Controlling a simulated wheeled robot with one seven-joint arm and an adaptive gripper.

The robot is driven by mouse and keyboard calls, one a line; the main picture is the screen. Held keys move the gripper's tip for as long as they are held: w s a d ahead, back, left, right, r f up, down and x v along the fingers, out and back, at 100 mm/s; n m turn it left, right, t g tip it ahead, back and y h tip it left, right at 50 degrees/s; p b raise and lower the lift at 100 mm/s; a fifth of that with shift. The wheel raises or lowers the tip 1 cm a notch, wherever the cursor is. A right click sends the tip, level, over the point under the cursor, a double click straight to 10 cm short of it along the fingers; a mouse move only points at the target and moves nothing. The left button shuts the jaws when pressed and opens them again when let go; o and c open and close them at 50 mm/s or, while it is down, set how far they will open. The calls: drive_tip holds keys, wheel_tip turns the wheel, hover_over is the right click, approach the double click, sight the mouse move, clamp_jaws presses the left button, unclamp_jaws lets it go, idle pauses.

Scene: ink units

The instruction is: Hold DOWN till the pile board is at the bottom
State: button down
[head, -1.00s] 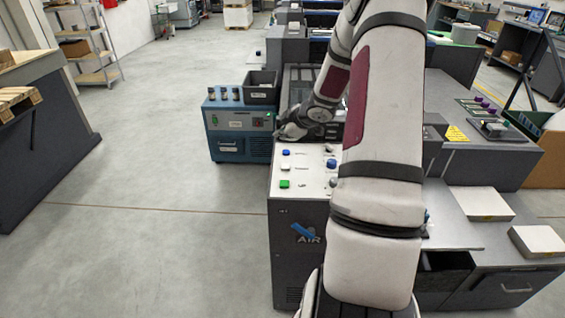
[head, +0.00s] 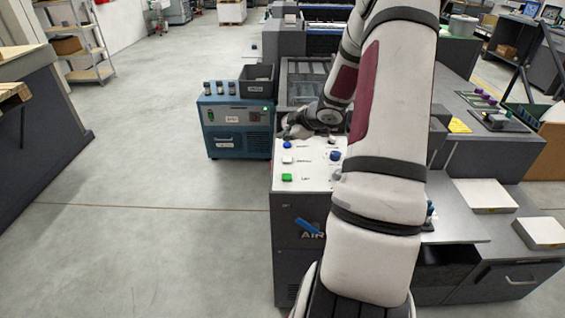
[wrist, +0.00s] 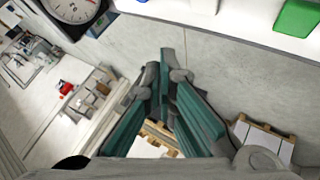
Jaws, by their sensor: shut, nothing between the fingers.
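A white control panel (head: 308,178) tops a dark grey cabinet. On its left side stand a blue button (head: 287,144), a white button (head: 288,159) and a green button (head: 287,177) in a column; their labels are too small to read surely. My gripper (head: 292,131) is at the panel's far left corner, beyond the blue button, partly blurred into the dark machine. The wrist view shows its teal-padded fingers (wrist: 168,62) shut and empty, apart from the green button (wrist: 298,17) at the upper right. I cannot make out the pile board or a DOWN label.
A blue unit (head: 238,128) with a black bin (head: 258,78) stands left of the cabinet. A blue knob (head: 335,155) is on the panel's right side. A round gauge (wrist: 74,8) shows in the wrist view. The floor on the left is clear.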

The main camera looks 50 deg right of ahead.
sight(286, 160)
wheel_tip(286, 160, down, 3)
drive_tip(key=b, duration=0.3)
drive_tip(key=shift+w+f, duration=0.1)
drive_tip(key=shift+f, duration=0.1)
drive_tip(key=shift+f+b, duration=1)
drive_tip(key=shift+f, duration=0.25)
drive_tip(key=shift+f, duration=0.4)
drive_tip(key=shift+f, duration=0.45)
idle(2.3)
drive_tip(key=shift+r, duration=0.1)
idle(1.2)
drive_tip(key=shift+r+p, duration=0.8)
drive_tip(key=shift+p, duration=0.05)
drive_tip(key=shift+r+p, duration=2.5)
drive_tip(key=shift+p, duration=0.3)
